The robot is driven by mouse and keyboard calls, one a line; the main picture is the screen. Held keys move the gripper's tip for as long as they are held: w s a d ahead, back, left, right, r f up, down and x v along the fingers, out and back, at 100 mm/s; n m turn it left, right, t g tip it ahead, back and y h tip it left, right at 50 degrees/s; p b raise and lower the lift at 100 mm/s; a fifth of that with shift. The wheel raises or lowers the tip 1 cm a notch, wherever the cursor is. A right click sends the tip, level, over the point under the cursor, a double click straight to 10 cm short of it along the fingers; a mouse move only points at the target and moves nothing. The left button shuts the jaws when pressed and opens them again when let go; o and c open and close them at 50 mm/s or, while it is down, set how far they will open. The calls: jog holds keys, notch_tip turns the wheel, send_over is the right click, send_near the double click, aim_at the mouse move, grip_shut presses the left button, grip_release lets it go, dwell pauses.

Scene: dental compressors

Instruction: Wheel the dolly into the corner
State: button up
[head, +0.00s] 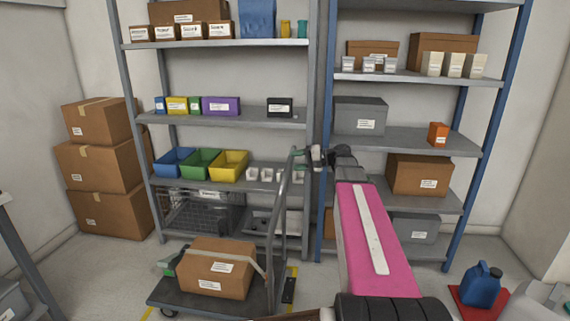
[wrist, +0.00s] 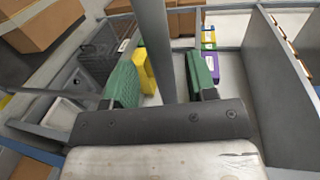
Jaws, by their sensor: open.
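The dolly (head: 215,303) is a dark flat platform at the lower middle of the head view. It carries a taped cardboard box (head: 217,266) and has an upright grey tube handle (head: 273,235) on its right side. My gripper (head: 305,156) is at the top of this handle, in front of the shelves. In the wrist view, its green-padded fingers (wrist: 164,85) are apart, with a grey bar (wrist: 158,45) between them that looks like the handle. I cannot tell whether either pad touches it. The dolly's far wheels are hidden.
Stacked cardboard boxes (head: 102,168) fill the back left corner. Loaded grey shelving (head: 215,119) and blue-post shelving (head: 405,140) line the back wall. A blue jug (head: 481,285) stands on a red mat (head: 466,300) at right. Yellow floor tape (head: 293,271) shows beside the dolly. Bare floor (head: 95,262) lies left.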

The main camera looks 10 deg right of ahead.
jog(key=shift+x, duration=2.65)
grip_shut()
